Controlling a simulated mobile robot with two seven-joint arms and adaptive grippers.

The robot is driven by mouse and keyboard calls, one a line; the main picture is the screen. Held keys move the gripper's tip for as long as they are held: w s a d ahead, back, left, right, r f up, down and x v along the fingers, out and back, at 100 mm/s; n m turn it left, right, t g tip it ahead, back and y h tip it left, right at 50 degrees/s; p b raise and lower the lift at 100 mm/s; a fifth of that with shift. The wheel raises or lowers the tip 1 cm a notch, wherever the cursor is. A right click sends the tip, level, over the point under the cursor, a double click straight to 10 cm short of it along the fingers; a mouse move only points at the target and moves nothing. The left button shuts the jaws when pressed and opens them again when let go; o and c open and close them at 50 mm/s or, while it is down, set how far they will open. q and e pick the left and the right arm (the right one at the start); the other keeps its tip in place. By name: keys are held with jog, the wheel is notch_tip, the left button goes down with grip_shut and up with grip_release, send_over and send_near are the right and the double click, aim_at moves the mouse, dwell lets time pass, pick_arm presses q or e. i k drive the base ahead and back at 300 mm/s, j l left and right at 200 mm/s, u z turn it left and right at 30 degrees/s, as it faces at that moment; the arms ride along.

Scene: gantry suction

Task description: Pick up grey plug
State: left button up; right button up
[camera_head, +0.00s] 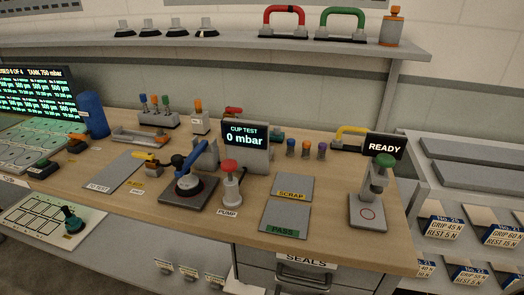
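I cannot clearly pick out a grey plug in the head view. A small rack (158,119) at the back left holds several pieces with coloured tops. Neither of my grippers shows in this view.
On the wooden bench (340,235) stand the CUP TEST display (245,147), a red-topped pump (230,188), a blue-handled test stand (188,188) and a green-knobbed press (369,200). SCRAP (293,187) and PASS (285,215) pads lie empty. A shelf (230,40) runs behind.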

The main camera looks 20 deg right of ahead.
aim_at(277, 129)
jog(key=k+l+u, duration=0.1)
jog(key=l, duration=0.2)
jog(key=k+l, duration=0.1)
jog(key=l, duration=0.2)
jog(key=k+l+u, duration=0.15)
jog(key=l, duration=0.15)
jog(key=k+l+u, duration=0.1)
jog(key=l, duration=0.4)
jog(key=k+l+u, duration=0.1)
jog(key=l, duration=0.35)
jog(key=i+l, duration=0.1)
jog(key=l, duration=0.45)
